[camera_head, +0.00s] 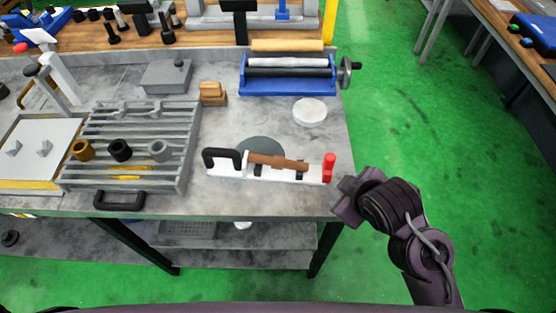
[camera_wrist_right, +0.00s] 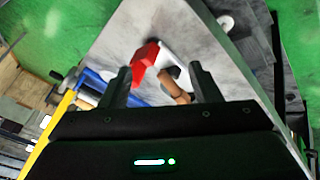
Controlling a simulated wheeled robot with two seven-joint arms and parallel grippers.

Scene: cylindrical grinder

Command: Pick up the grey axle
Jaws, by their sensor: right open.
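A light grey rod (camera_head: 289,62), which looks like the grey axle, lies level in a blue rack (camera_head: 290,87) at the table's back right. A black rod (camera_head: 289,72) lies in front of it and a tan one (camera_head: 287,45) behind it. My right gripper (camera_head: 346,190) is at the table's front right edge, beside the red end of a white fixture and well short of the blue rack. In the right wrist view its two fingers (camera_wrist_right: 163,80) are apart with nothing held between them. I cannot make out the grey axle there. My left gripper is not in view.
The white fixture (camera_head: 230,170) with a black handle carries a brown axle (camera_head: 278,161). A white disc (camera_head: 310,111) lies between fixture and rack. A slotted grey rack (camera_head: 140,130) with short bushings stands left. Open green floor (camera_head: 420,110) lies right.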

